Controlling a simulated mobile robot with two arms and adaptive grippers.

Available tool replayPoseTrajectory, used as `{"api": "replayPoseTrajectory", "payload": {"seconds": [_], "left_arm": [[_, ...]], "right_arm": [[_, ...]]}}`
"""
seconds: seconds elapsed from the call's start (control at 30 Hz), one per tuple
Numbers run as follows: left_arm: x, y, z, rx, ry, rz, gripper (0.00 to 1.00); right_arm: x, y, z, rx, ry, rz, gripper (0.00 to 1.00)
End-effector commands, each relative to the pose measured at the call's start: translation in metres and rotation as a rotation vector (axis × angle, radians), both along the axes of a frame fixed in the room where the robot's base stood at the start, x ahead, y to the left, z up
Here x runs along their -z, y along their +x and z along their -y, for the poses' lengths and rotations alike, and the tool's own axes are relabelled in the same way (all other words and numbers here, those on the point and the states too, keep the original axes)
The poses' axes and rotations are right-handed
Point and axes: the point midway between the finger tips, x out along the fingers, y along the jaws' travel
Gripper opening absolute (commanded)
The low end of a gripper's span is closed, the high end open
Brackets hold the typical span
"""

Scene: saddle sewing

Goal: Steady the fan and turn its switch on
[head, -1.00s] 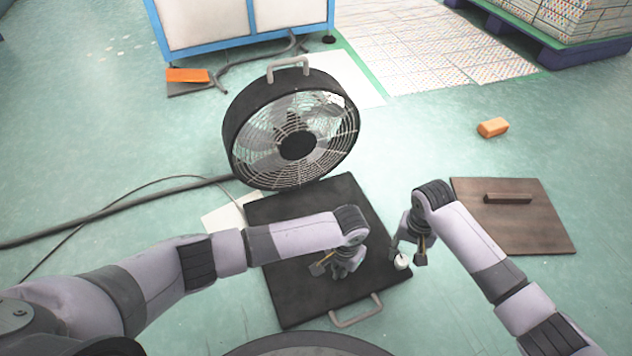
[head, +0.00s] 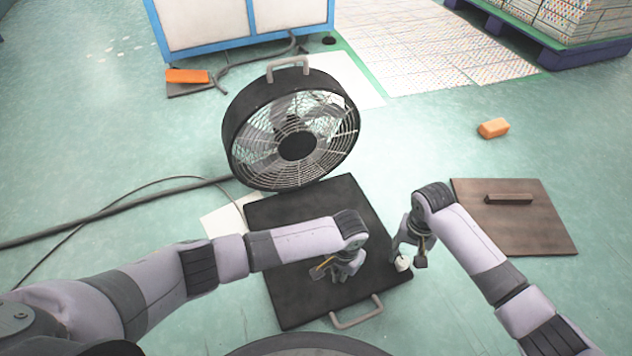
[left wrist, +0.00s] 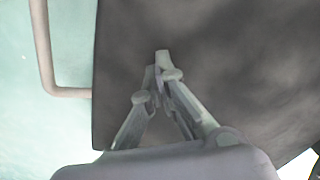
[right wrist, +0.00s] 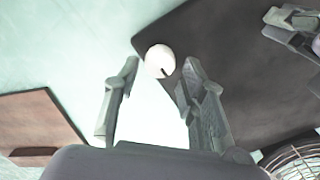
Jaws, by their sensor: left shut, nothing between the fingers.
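The round black fan (head: 297,146) stands upright with a wire grille and a top handle. Its flat black base plate (head: 290,222) lies on the floor in front of it. A white round knob (head: 403,263), the switch, sits at the plate's right edge; it has a dark mark in the right wrist view (right wrist: 159,61). My left gripper (head: 333,274) is shut and empty over the plate; its tips meet in the left wrist view (left wrist: 164,65). My right gripper (head: 409,257) is open, its fingers on either side of the knob in the picture; contact cannot be told.
A grey handle (head: 357,318) juts from the plate's near edge. A brown board (head: 535,225) lies at the right and an orange block (head: 493,128) behind it. A dark cable (head: 120,208) runs left from the fan. A blue-framed cabinet (head: 240,47) stands behind.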

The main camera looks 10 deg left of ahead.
Motion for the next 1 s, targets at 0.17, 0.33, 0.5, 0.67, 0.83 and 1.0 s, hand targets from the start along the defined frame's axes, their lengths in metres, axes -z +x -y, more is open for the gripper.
{"api": "replayPoseTrajectory", "payload": {"seconds": [0.17,0.33,0.5,0.67,0.83,1.0], "left_arm": [[0.0002,-0.0002,-0.0002,-0.001,0.000,-0.001,0.00],[0.0006,-0.0003,-0.0003,-0.001,0.001,-0.001,0.00],[0.0010,-0.0003,-0.0003,-0.001,0.000,-0.001,0.00],[0.0015,-0.0005,0.0000,0.000,0.000,0.000,0.00],[0.0021,-0.0008,0.0001,0.000,0.000,0.000,0.00],[0.0028,-0.0009,0.0000,0.000,-0.001,-0.001,0.00]], "right_arm": [[-0.0017,0.0000,0.0000,0.000,0.000,0.000,0.38],[-0.0030,0.0000,0.0000,0.000,0.000,0.000,0.38],[-0.0043,0.0000,0.0000,0.000,0.000,0.000,0.38],[-0.0056,0.0000,0.0000,0.000,0.000,0.000,0.38],[-0.0068,0.0000,0.0000,0.000,0.000,0.000,0.38],[-0.0074,0.0000,0.0000,0.000,0.000,0.000,0.38]]}}
